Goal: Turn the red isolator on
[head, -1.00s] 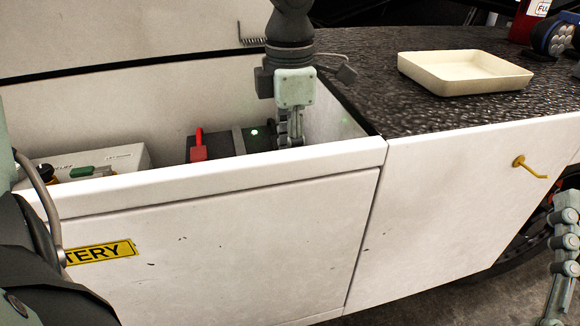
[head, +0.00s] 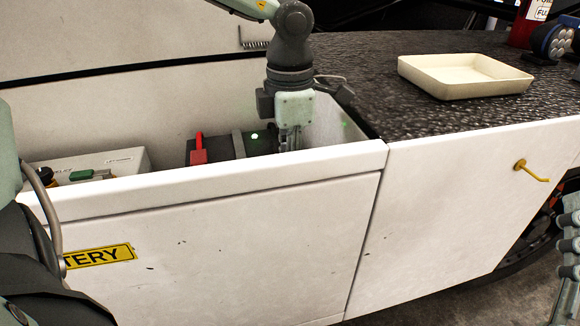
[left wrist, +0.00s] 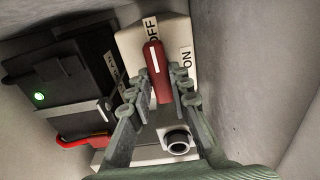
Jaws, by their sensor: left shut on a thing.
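In the left wrist view the red isolator handle (left wrist: 154,58) stands on a pale housing (left wrist: 131,45), its white stripe running up beside the OFF label (left wrist: 150,29). The ON label (left wrist: 186,58) is to its right, apart from the handle. My left gripper (left wrist: 159,76) is shut on the handle, a finger on each side. In the head view my left gripper (head: 289,140) reaches down into the open white compartment (head: 210,180), whose front wall hides the isolator. My right gripper (head: 567,250) is partly cut off at the right edge.
A black battery (left wrist: 72,90) with a green light and red cable sits left of the isolator. A round socket (left wrist: 177,141) is below it. Compartment walls are close on the right. A cream tray (head: 465,75) sits on the dark top.

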